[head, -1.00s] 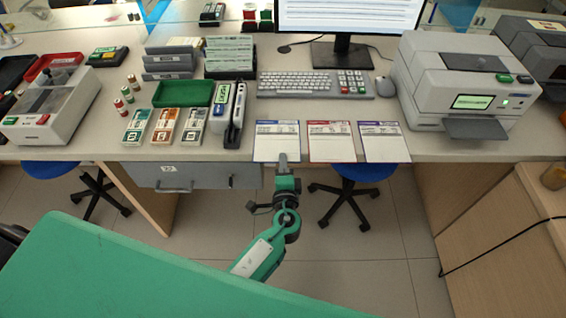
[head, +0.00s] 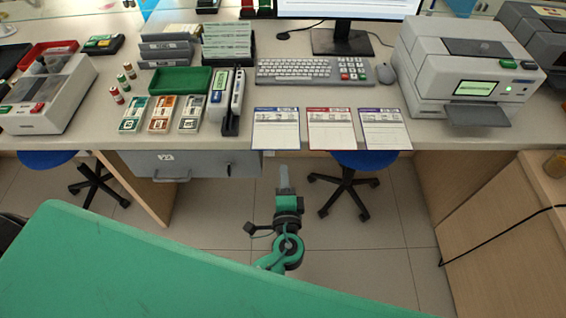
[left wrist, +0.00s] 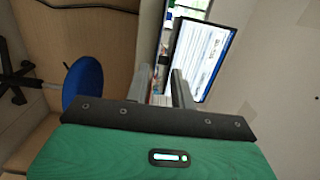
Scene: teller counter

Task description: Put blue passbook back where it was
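No passbook can be made out for certain. A paper form with a blue heading (head: 275,130) lies flat at the counter's front edge, beside forms with a red heading (head: 331,130) and a purple heading (head: 385,130). My left gripper (head: 285,176) is in front of the counter and below its edge, apart from the forms. In the left wrist view, its two fingers (left wrist: 164,88) stand apart with nothing visibly held between them. My right gripper is in neither view.
On the counter (head: 300,100) are a keyboard (head: 314,70), a mouse (head: 385,73), a monitor (head: 345,8) and a grey printer (head: 466,70). A drawer (head: 188,163) and blue stools (head: 350,160) are below.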

